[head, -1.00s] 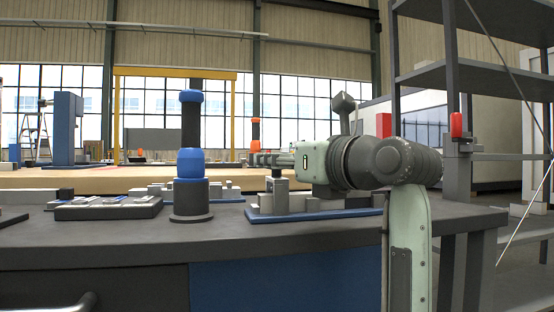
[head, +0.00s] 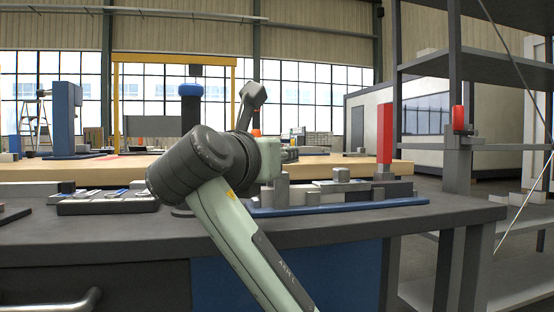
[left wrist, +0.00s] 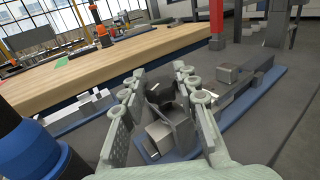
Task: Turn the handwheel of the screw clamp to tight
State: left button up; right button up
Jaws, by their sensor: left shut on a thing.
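The screw clamp stands on a long blue base plate (head: 340,208) on the dark bench, with grey blocks (head: 335,186) along it. My left gripper (head: 290,155) is at the left end of the clamp in the head view, its fingers pointing right. In the left wrist view, my left gripper (left wrist: 160,85) has its fingers on either side of the dark handwheel (left wrist: 168,98) and is shut on it. A grey block (left wrist: 160,136) of the clamp shows just below. The fingers partly hide the handwheel, and its turn angle cannot be read. My right gripper is not in view.
A blue-capped post (head: 190,90) stands behind my arm; its blue body (left wrist: 30,145) is close at left in the left wrist view. Grey parts (head: 105,205) lie at left. A shelf rack (head: 453,100) stands at right.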

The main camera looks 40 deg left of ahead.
pick_arm(q)
jog(key=shift+f+m+t+h+b, duration=0.2)
jog(key=shift+m+t+h+b, duration=0.1)
jog(key=shift+m+h+b, duration=1.15)
jog(key=shift+n+h, duration=0.25)
jog(key=shift+h, duration=0.2)
jog(key=o, duration=1.2)
jog(key=shift+r, duration=0.1)
notch_tip(320, 180, up, 10)
jog(key=shift+r, duration=0.1)
